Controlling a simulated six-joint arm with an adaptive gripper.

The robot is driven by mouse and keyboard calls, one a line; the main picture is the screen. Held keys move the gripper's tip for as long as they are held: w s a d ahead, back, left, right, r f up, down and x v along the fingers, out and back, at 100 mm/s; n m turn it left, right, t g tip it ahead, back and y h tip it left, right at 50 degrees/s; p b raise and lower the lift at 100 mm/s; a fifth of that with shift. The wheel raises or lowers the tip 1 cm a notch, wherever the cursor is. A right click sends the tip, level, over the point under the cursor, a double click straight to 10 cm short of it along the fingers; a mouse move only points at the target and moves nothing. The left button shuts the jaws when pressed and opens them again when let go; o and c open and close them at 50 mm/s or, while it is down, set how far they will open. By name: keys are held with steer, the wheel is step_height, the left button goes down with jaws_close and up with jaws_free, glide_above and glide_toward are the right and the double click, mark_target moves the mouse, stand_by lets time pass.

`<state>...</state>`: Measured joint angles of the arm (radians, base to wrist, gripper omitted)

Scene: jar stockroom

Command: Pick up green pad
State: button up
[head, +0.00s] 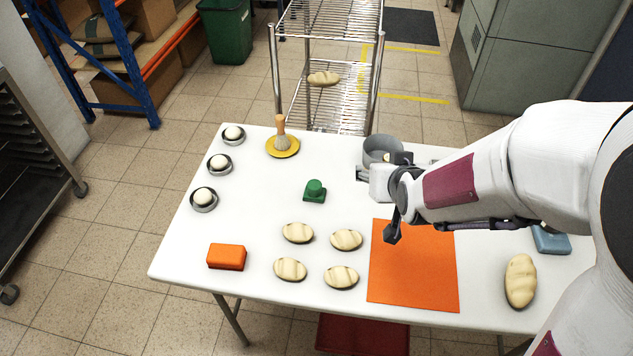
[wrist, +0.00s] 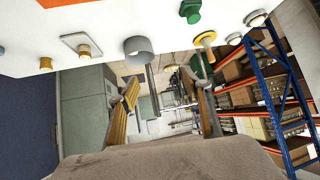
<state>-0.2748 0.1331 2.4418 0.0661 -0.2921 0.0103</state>
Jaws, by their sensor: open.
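The green pad (head: 315,191), a small dark green square base with a round knob on top, stands upright on the white table (head: 250,185), left of my gripper. It also shows at the top edge of the wrist view (wrist: 190,11), partly cut off. My gripper (head: 377,203) is open and empty. It is above the table's right half, between the grey bowl and the orange mat, apart from the pad. In the wrist view its two fingers (wrist: 163,80) spread wide with nothing between them.
A grey bowl (head: 382,148) stands behind my gripper, and an orange mat (head: 413,285) lies in front. Several loaves (head: 298,233) lie in front of the pad. An orange block (head: 226,257), a yellow plate with a brush (head: 282,147) and dough bowls (head: 204,199) stand leftward.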

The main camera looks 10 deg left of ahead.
steer(key=w+a+f+t+y, duration=0.1)
steer(key=w+a+f, duration=0.3)
steer(key=a+f, duration=0.3)
steer(key=n+t+y, duration=0.2)
glide_toward(316, 188)
steer(key=shift+s+a+r, duration=0.1)
steer(key=shift+s+r, duration=0.05)
steer(key=shift+s, duration=0.1)
steer(key=shift+w, duration=0.1)
steer(key=shift+x, duration=2.9)
steer(key=shift+x, duration=3)
